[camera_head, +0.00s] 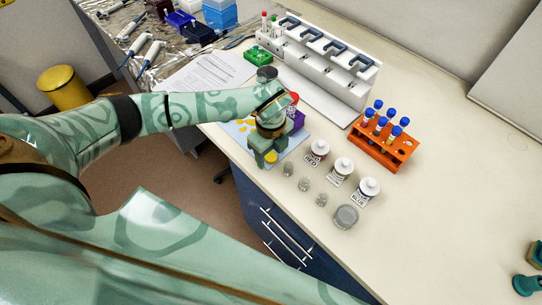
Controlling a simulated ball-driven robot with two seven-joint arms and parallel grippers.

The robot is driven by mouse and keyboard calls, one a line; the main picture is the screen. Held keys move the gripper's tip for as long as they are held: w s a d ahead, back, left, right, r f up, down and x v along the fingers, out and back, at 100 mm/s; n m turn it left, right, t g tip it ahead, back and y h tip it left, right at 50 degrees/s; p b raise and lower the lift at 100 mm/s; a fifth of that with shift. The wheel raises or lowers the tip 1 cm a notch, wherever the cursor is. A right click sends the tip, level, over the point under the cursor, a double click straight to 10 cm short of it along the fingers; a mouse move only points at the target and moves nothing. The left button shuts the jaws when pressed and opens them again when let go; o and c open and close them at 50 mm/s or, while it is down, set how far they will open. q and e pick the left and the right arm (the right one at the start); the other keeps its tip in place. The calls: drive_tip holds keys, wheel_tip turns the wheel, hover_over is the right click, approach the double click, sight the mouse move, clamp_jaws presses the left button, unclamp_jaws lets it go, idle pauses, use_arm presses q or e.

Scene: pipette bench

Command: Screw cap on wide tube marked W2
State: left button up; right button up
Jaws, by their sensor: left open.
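My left gripper (269,158) is open and points down over the pale blue mat (287,151) near the bench's front edge. A yellow cap-like piece (271,157) shows between its fingers; I cannot tell whether they touch it. More small yellow pieces (244,126) lie on the mat to the left. A purple rack (297,119) stands just behind the gripper, partly hidden by it, with a red top (293,98) above it. I cannot read a W2 mark on any tube. Teal parts, probably my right gripper (530,270), show at the lower right edge, cut off.
An orange rack (382,148) holds several blue-capped tubes. White-lidded bottles (343,166) and small clear beakers (304,184) stand right of the mat. A white pipette stand (318,62) and a green rack (258,55) are behind.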

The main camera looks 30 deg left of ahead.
sight(270, 158)
use_arm(q)
drive_tip(key=shift+r, duration=0.1)
drive_tip(key=c, duration=1)
drive_tip(key=shift+c, duration=0.2)
drive_tip(key=shift+r, duration=0.25)
drive_tip(key=r, duration=0.3)
drive_tip(key=shift+s+r+p, duration=0.25)
drive_tip(key=shift+p, duration=0.15)
drive_tip(key=s+a+r+p, duration=0.1)
drive_tip(key=s+a+r, duration=0.1)
drive_tip(key=s+r, duration=0.7)
drive_tip(key=s, duration=0.4)
drive_tip(key=shift+s, duration=0.2)
drive_tip(key=shift+a, duration=0.1)
